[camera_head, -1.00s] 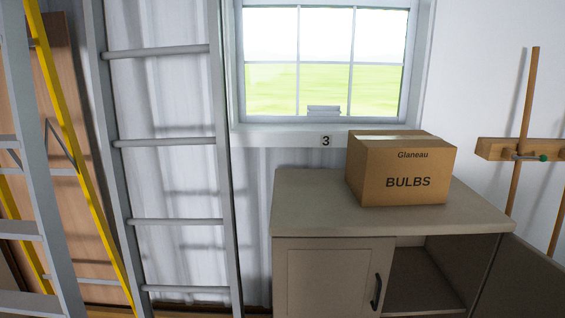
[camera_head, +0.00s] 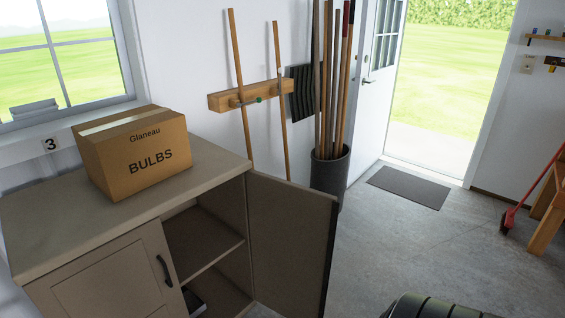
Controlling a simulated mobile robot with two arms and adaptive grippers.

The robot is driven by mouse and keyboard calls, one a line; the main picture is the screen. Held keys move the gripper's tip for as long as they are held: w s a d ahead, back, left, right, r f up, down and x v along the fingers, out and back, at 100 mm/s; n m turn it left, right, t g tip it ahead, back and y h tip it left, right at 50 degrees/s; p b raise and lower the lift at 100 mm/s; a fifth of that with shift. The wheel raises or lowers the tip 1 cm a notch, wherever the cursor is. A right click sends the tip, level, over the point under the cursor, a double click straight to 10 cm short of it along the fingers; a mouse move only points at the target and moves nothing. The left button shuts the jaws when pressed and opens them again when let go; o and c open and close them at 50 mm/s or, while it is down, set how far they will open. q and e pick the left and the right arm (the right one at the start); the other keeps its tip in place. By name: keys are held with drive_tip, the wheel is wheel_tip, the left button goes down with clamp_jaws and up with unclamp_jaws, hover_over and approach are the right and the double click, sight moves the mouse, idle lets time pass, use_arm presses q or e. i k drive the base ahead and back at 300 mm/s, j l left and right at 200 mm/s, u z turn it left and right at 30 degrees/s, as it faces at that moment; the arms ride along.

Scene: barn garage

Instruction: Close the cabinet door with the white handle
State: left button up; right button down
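A beige cabinet (camera_head: 215,170) stands at the lower left of the head view. Its left door (camera_head: 106,278) is shut and carries a black handle (camera_head: 165,270). Its right door (camera_head: 288,240) stands wide open, swung out to the right, with its inner face toward me. No white handle shows; the open door's outer face is hidden. The open compartment shows a shelf (camera_head: 203,238) and a dark object low inside. Neither of my grippers is in view.
A cardboard box marked BULBS (camera_head: 135,152) sits on the cabinet top. A dark bin (camera_head: 330,178) of long poles stands behind the open door. A doormat (camera_head: 408,187) lies by the open doorway. A dark rounded object (camera_head: 435,306) is at the bottom edge. Concrete floor (camera_head: 390,250) right of the door is clear.

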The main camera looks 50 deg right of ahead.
sight(293, 225)
drive_tip(key=l+u, duration=0.1)
drive_tip(key=l, duration=0.5)
drive_tip(key=i+l+u, duration=0.15)
drive_tip(key=l, duration=0.5)
drive_tip(key=l+u, duration=0.1)
drive_tip(key=l, duration=0.5)
drive_tip(key=k+l+u, duration=0.1)
drive_tip(key=l, duration=0.5)
drive_tip(key=l+u, duration=0.15)
drive_tip(key=l, duration=0.45)
drive_tip(key=k+l+u, duration=0.1)
drive_tip(key=l, duration=0.5)
drive_tip(key=k+l+u, duration=0.15)
drive_tip(key=l, duration=0.45)
drive_tip(key=k+l+u, duration=0.1)
drive_tip(key=l, duration=0.5)
